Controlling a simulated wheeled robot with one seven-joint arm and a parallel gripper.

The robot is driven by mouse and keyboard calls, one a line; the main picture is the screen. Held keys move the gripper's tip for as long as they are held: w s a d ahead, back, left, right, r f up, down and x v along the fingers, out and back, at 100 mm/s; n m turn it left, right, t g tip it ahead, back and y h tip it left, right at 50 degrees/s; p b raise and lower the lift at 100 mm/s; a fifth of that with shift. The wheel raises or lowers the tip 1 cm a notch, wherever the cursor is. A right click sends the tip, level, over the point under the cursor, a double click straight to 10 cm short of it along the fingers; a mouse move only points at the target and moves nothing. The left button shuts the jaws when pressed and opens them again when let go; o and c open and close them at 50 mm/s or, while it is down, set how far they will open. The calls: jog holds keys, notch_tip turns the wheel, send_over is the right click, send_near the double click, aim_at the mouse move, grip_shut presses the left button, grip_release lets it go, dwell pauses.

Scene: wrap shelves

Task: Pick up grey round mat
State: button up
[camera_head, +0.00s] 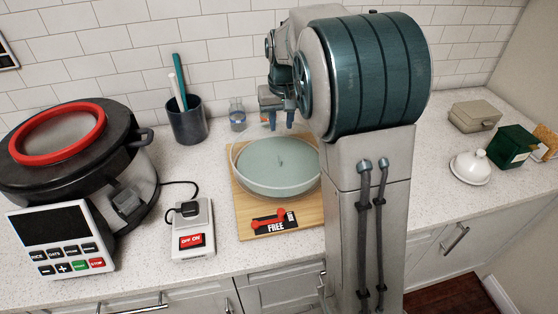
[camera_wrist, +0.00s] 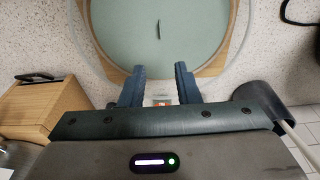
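A grey-green round flat disc (camera_head: 280,163), the only thing here matching the grey round mat, lies on a wooden board (camera_head: 247,222) on the counter. A pale, see-through rim runs around it. In the wrist view the disc (camera_wrist: 180,35) fills the top middle and has a thin dark slit-like mark. My gripper (camera_head: 281,118) is above and behind the disc's far edge, apart from it. In the wrist view my gripper (camera_wrist: 160,80) has its two fingers spread with nothing held between them. My arm hides part of the disc's right side in the head view.
A round cooker (camera_head: 75,160) with a red ring stands left. A dark cup (camera_head: 187,122) with utensils and a small glass jar (camera_head: 237,115) stand behind the board. A switch box (camera_head: 192,228) is left of it. A white lidded dish (camera_head: 471,168) and a green box (camera_head: 511,147) are right.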

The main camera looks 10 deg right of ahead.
send_over(279, 158)
notch_tip(279, 158, down, 8)
jog(key=shift+d+r+p, duration=0.15)
jog(key=shift+p, duration=0.2)
jog(key=f+p, duration=0.1)
jog(key=f, duration=0.3)
jog(key=shift+s, duration=0.2)
jog(key=shift+w+f, duration=0.1)
jog(key=shift+f, duration=0.55)
grip_shut()
